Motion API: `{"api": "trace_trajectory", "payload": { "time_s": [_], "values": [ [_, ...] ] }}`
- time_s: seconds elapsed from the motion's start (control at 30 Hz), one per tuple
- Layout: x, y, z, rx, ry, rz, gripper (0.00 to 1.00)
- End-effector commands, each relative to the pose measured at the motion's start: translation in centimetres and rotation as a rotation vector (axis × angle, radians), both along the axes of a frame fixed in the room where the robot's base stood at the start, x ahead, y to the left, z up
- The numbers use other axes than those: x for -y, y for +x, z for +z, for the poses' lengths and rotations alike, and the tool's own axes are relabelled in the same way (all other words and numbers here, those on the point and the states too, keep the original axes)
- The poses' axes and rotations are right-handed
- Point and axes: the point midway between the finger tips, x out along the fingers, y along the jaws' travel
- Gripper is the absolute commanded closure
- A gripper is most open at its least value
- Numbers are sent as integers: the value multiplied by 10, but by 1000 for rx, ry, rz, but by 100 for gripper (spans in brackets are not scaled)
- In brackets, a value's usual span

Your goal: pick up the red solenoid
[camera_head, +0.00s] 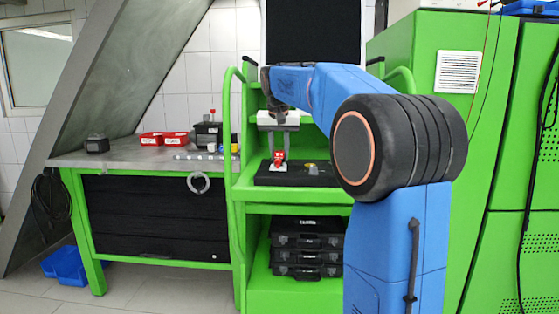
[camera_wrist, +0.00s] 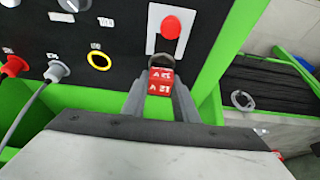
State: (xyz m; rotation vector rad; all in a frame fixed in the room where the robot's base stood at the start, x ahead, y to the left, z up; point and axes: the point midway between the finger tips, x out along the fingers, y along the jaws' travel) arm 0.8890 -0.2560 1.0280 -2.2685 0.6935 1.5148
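The red solenoid is a small red block with white "12 V" lettering (camera_wrist: 160,82). In the wrist view it sits between the two grey fingers of my gripper (camera_wrist: 160,92), with a dark round part at its far end. The fingers flank its sides closely; whether they touch it I cannot tell. In the head view my gripper (camera_head: 279,151) points down over the black panel (camera_head: 300,179) on the green cart. Red shows at its fingertips, but solenoid and red button are hard to separate there.
A red button (camera_wrist: 171,27) on a white plate stands just beyond the solenoid. A yellow ring (camera_wrist: 99,61), a red plug (camera_wrist: 14,66) and a grey plug (camera_wrist: 56,71) with cables lie to the left.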

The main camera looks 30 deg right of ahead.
Motion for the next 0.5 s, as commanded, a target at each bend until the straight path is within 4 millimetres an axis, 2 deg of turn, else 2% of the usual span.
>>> {"api": "trace_trajectory", "payload": {
  "time_s": [0.03, 0.07, 0.33, 0.5],
  "values": [
    [0, 0, 0, 0, 0, 0, 95],
    [0, 0, 0, 0, 0, 0, 100],
    [0, 0, 2, 1, -1, 0, 100],
    [0, 1, 18, 3, -1, -1, 100]
  ]
}}
